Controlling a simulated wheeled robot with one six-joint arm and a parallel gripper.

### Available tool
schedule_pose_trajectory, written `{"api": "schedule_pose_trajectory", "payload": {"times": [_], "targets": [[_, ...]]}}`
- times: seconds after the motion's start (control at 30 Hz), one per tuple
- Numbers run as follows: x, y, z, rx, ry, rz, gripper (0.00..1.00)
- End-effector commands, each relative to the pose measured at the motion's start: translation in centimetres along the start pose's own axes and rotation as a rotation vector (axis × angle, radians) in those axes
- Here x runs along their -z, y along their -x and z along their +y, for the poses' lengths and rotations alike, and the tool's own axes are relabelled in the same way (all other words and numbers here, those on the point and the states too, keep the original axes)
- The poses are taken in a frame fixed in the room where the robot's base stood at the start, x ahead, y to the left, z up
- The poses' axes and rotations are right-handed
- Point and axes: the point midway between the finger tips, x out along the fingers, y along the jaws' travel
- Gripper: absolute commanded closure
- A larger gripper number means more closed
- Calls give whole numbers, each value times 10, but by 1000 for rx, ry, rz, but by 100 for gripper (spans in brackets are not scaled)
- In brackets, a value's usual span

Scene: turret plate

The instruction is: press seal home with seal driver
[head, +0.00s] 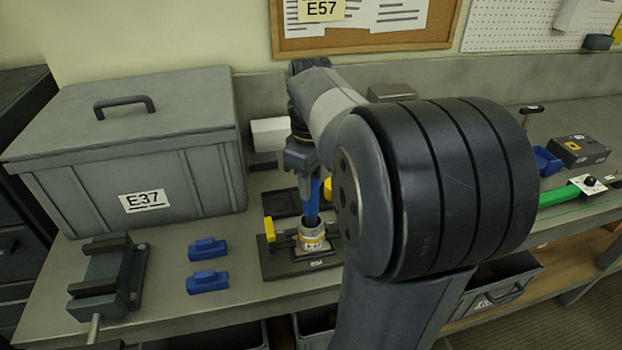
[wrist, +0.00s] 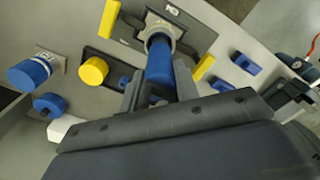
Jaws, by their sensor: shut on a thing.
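The blue seal driver (head: 311,200) stands roughly upright, its lower end at the mouth of a silver housing (head: 313,238) with a yellow band. My gripper (head: 302,165) is shut on the driver from above. In the wrist view the driver (wrist: 160,62) lies between my two fingers (wrist: 158,82), and its far end meets the housing's round rim (wrist: 162,38). The housing sits on a dark plate (head: 285,266), with a yellow clamp (head: 270,230) at its left. The seal is hidden, and I cannot tell how deep the driver sits.
A grey lidded box (head: 190,170) stands at the left. A dark vise (head: 105,277) and two blue blocks (head: 208,281) lie on the bench in front. In the wrist view, a yellow round piece (wrist: 93,71) and two blue round pieces (wrist: 48,104) are left of the driver.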

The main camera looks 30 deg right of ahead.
Motion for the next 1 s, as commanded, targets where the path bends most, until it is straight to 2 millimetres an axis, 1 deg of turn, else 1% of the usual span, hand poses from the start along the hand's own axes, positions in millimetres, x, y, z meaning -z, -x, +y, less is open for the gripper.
{"api": "schedule_pose_trajectory", "payload": {"times": [0.1,0.27,1.0], "targets": [[0,-3,0,4,0,-4,97],[-1,0,-1,5,0,-5,97],[0,47,0,2,0,-2,97]]}}
